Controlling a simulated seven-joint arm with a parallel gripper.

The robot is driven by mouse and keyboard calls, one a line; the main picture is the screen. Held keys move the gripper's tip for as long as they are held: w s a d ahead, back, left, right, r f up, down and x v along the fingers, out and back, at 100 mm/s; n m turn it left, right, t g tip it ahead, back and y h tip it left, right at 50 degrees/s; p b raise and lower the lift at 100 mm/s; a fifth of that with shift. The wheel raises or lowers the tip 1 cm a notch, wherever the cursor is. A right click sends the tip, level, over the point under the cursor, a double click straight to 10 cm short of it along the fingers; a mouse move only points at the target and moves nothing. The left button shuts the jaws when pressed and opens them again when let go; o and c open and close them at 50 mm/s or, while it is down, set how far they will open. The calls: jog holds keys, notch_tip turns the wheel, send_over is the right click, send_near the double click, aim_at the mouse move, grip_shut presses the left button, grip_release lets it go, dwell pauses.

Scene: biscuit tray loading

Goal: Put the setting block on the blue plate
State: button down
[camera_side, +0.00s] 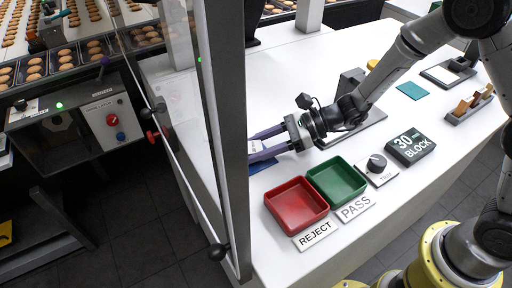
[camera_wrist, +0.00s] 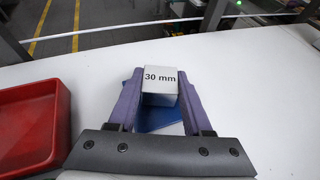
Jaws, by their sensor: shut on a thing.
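The setting block (camera_wrist: 160,87) is a pale box marked "30 mm" in the wrist view. My gripper (camera_wrist: 160,82) has its two purple fingers shut on the block's sides. The blue plate (camera_wrist: 158,121) lies on the white table behind and below the block, partly hidden by it. I cannot tell whether the block touches the plate. In the side view my gripper (camera_side: 268,143) reaches left to the clear guard, and the block (camera_side: 254,147) shows faintly between the fingers. A sliver of the blue plate (camera_side: 262,166) shows under the fingers there.
A red tray (camera_side: 296,205) marked REJECT and a green tray (camera_side: 337,181) marked PASS stand in front of my gripper. A knob unit (camera_side: 376,168) and a dark "30 BLOCK" sign (camera_side: 410,147) are to their right. A guard post (camera_side: 224,130) stands close on the left.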

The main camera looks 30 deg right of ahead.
jog(key=shift+f, duration=0.15)
jog(key=shift+c, duration=1.6)
grip_release()
jog(key=shift+f, duration=0.1)
